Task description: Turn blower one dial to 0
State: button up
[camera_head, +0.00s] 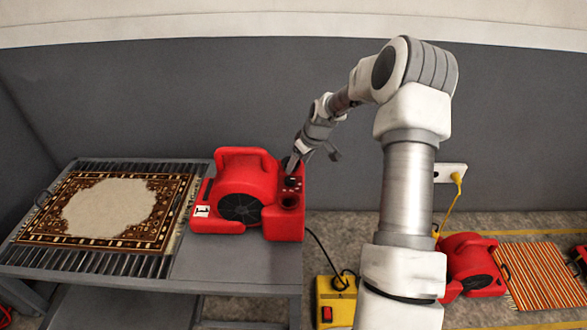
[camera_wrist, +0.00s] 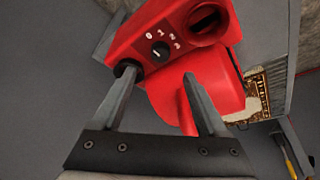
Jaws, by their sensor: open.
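Blower one (camera_head: 245,180) is a red blower with a white "1" label, standing on the right part of the grey table. In the wrist view its red body (camera_wrist: 205,90) shows a small black dial (camera_wrist: 160,52) with a white pointer mark. The numbers 0, 1, 2 and 3 are printed in an arc around the dial; which number the mark points to is hard to tell. My gripper (camera_wrist: 159,73) is open and empty, its fingers spread to either side just short of the dial. In the head view my gripper (camera_head: 292,163) is over the blower's right end, partly hiding the panel.
A patterned rug (camera_head: 115,208) lies on the slatted left part of the table (camera_head: 215,262). A yellow box (camera_head: 336,300) with a cable stands on the floor. Another red blower (camera_head: 470,264) and a striped rug (camera_head: 541,276) are at the right. A grey wall stands behind.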

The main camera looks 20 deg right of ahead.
jog(key=p+v, duration=0.1)
jog(key=v, duration=0.7)
jog(key=shift+s+r+p, duration=0.2)
jog(key=shift+r+p, duration=0.05)
jog(key=shift+p, duration=0.15)
